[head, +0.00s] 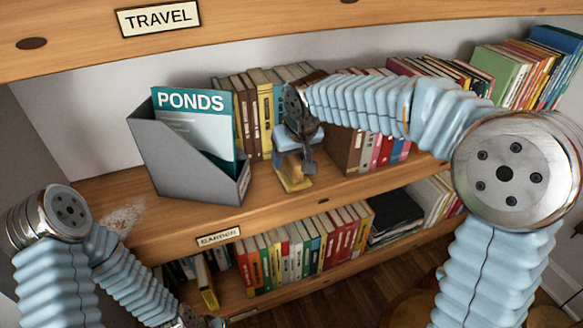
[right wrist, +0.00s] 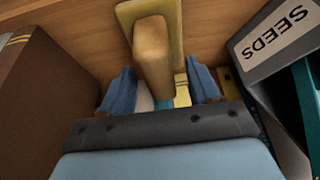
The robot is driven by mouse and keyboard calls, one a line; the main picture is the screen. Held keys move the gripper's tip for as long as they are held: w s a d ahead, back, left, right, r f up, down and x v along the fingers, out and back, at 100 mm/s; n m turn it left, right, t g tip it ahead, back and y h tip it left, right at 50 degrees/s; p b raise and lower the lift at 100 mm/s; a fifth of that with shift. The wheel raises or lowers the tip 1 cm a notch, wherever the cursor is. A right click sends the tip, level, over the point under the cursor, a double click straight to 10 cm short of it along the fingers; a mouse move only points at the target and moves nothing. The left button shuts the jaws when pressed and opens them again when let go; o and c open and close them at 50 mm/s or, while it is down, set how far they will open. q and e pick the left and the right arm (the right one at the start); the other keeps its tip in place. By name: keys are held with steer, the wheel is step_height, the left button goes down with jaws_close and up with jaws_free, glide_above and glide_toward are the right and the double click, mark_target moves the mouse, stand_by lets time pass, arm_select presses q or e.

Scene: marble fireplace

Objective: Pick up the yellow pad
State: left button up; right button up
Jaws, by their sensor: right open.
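The yellow pad (head: 293,185) stands on the wooden shelf near its front edge, to the right of the grey file holder. In the right wrist view it shows as a flat yellow base (right wrist: 173,15) with a tan upright block on it. My right gripper (head: 297,165) is above the pad, pointing down, and partly hides it in the head view. In the right wrist view its blue fingers (right wrist: 160,88) are apart, with the near end of the tan block showing between them; I cannot tell if they touch it. My left gripper is mostly cut off at the bottom edge.
The grey file holder (head: 178,172) with a PONDS booklet (head: 195,120) stands left of the pad. Books (head: 262,110) stand behind, and a brown book (head: 345,150) stands close on the right. Bare shelf (head: 115,195) lies at left. A GARDEN shelf with books is below.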

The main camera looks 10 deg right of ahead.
steer(key=c, duration=1.1)
steer(key=shift+o, duration=0.2)
steer(key=shift+r, duration=0.15)
steer(key=shift+r, duration=0.2)
step_height(320, 180, up, 2)
steer(key=shift+r, duration=0.1)
steer(key=s+a+r+b, duration=0.1)
steer(key=s+r, duration=0.9)
steer(key=s, duration=0.4)
steer(key=shift+r, duration=0.1)
